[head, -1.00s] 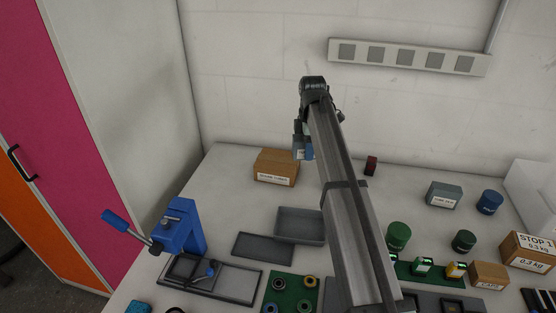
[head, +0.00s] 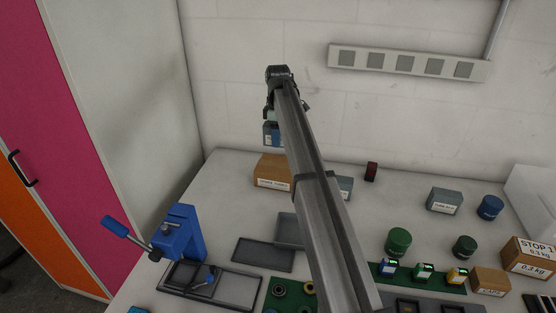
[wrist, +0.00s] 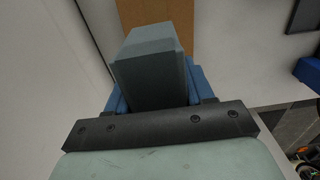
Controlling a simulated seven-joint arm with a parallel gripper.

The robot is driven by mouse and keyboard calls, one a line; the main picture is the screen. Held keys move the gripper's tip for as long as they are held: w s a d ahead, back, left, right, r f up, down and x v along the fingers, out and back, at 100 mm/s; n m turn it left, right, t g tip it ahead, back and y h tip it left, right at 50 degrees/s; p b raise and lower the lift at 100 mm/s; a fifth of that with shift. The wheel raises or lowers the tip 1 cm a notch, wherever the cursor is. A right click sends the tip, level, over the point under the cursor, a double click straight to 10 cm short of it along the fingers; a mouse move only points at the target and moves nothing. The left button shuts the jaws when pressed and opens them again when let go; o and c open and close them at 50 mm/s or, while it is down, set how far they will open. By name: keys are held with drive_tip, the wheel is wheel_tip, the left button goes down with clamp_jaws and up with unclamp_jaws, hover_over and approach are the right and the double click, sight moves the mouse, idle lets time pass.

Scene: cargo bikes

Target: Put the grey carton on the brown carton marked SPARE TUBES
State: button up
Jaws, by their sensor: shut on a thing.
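My gripper (head: 272,138) is at the far end of the arm, near the back wall. In the head view it appears just above the brown carton (head: 272,168), which stands at the back left with a white label too small to read surely. My gripper is shut on a grey carton (wrist: 150,68), seen between its blue fingers in the wrist view. In the head view the held carton is hard to make out. In the wrist view a brown surface (wrist: 134,10) shows beyond the held carton. The gap between the two cartons cannot be judged.
Another grey carton (head: 345,184) is partly hidden behind my arm. A further labelled grey carton (head: 444,201) stands by a blue tin (head: 490,207). A small red object (head: 371,171) is near the wall.

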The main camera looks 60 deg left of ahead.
sight(278, 165)
drive_tip(key=shift+f, duration=4.25)
drive_tip(key=shift+f, duration=0.1)
drive_tip(key=o, duration=1.2)
drive_tip(key=shift+c, duration=0.2)
wheel_tip(278, 165, up, 12)
drive_tip(key=shift+r, duration=0.15)
